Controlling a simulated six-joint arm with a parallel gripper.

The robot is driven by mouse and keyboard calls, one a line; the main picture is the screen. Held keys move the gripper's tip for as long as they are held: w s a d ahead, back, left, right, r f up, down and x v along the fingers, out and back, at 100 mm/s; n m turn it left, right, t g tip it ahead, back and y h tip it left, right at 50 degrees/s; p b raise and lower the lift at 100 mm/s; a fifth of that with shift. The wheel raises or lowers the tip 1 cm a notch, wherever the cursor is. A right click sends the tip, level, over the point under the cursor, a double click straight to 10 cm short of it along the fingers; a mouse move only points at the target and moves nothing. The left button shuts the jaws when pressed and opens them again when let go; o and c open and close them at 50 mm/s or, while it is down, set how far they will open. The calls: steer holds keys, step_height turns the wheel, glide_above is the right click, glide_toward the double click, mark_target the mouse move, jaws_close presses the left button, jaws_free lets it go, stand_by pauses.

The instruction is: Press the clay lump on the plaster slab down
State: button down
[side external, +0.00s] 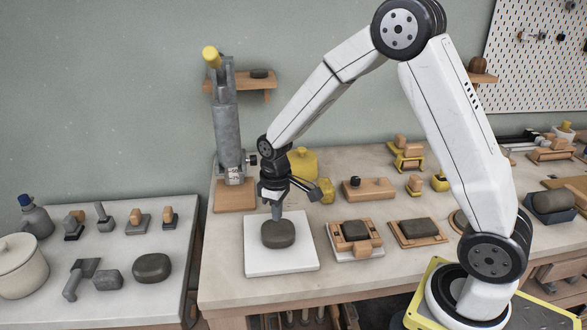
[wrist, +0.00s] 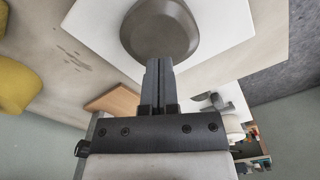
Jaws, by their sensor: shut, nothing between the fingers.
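A dark grey-brown clay lump (side external: 278,234) sits on the white plaster slab (side external: 282,264) near the front left of the workbench. The lump is rounded with a fairly flat top. In the wrist view the lump (wrist: 160,27) lies just beyond my fingertips, with the slab (wrist: 225,25) around it. My gripper (side external: 276,217) points down over the lump, its fingers shut together and empty. The fingertips (wrist: 158,64) are at the lump's upper surface; I cannot tell whether they touch it.
A grey upright press (side external: 228,130) with a yellow knob stands behind the slab. Wooden molds with dark clay (side external: 356,231) lie to the right. A side table at left holds several tools, a jar and another dark lump (side external: 152,268).

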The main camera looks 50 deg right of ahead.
steer(key=shift+f, duration=1.4)
steer(key=shift+r, duration=0.2)
stand_by(0.5)
steer(key=shift+r, duration=1.35)
steer(key=shift+r, duration=3)
steer(key=shift+s, duration=0.15)
steer(key=s+a+f+m+t, duration=0.2)
steer(key=s+m, duration=0.1)
steer(key=s, duration=1)
steer(key=shift+s+f+t, duration=0.3)
steer(key=shift+s, duration=0.05)
